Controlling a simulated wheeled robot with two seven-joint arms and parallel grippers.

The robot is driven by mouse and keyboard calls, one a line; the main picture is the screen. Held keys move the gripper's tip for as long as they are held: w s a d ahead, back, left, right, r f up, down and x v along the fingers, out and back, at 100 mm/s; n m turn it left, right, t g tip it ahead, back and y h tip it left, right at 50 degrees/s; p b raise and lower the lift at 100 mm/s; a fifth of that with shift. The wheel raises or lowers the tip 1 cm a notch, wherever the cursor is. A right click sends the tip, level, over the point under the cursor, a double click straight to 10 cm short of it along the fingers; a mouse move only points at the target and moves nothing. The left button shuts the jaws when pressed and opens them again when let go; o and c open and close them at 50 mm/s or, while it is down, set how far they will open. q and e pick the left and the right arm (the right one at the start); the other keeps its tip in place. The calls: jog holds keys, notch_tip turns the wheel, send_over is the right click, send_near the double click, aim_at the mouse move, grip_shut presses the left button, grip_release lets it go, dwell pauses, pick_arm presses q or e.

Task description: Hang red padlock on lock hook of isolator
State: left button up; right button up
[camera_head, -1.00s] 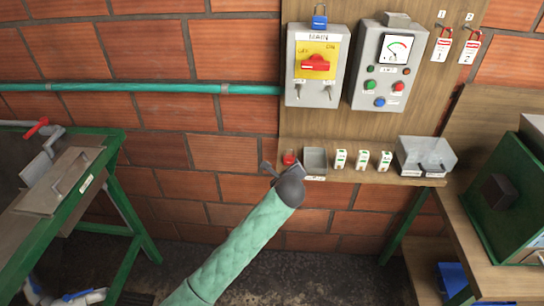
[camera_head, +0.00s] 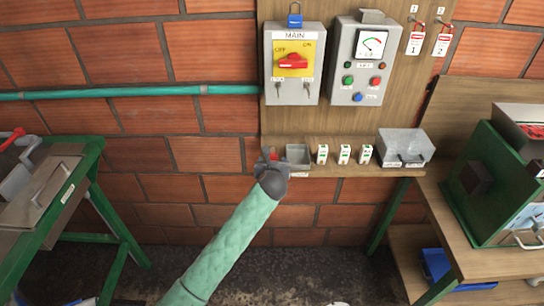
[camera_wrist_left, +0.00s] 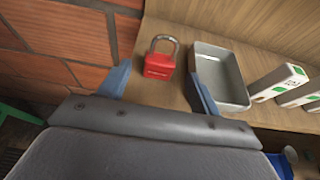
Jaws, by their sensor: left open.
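The red padlock (camera_wrist_left: 159,65) stands upright on the wooden shelf, its shackle up, in the left wrist view. It lies ahead between the two blue-grey fingers of my left gripper (camera_wrist_left: 158,88), which is open and apparently not touching it. In the head view, the padlock (camera_head: 273,155) is mostly hidden behind my left gripper (camera_head: 272,160). The isolator (camera_head: 293,62) is the grey box marked MAIN on the wall board, with a yellow plate and red handle. Below the plate are two small labelled metal fittings; which is the lock hook I cannot tell. My right gripper is not in view.
A small grey tray (camera_wrist_left: 220,80) stands just right of the padlock. Several white-green blocks (camera_head: 344,154) and a metal bin (camera_head: 405,146) follow along the shelf.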

aim_at(272, 158)
pick_arm(q)
jog(key=shift+w, duration=0.4)
jog(key=p+x, duration=0.1)
jog(key=x, duration=0.2)
jog(key=shift+w+f+p, duration=0.1)
jog(key=shift+f+p, duration=0.05)
jog(key=shift+p, duration=0.25)
jog(key=shift+w+f, duration=0.35)
jog(key=shift+w, duration=0.2)
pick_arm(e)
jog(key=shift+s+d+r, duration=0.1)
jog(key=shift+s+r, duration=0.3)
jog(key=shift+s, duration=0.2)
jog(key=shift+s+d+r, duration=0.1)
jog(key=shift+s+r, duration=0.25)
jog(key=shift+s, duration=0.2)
pick_arm(q)
jog(key=shift+c, duration=0.4)
jog(key=c, duration=1)
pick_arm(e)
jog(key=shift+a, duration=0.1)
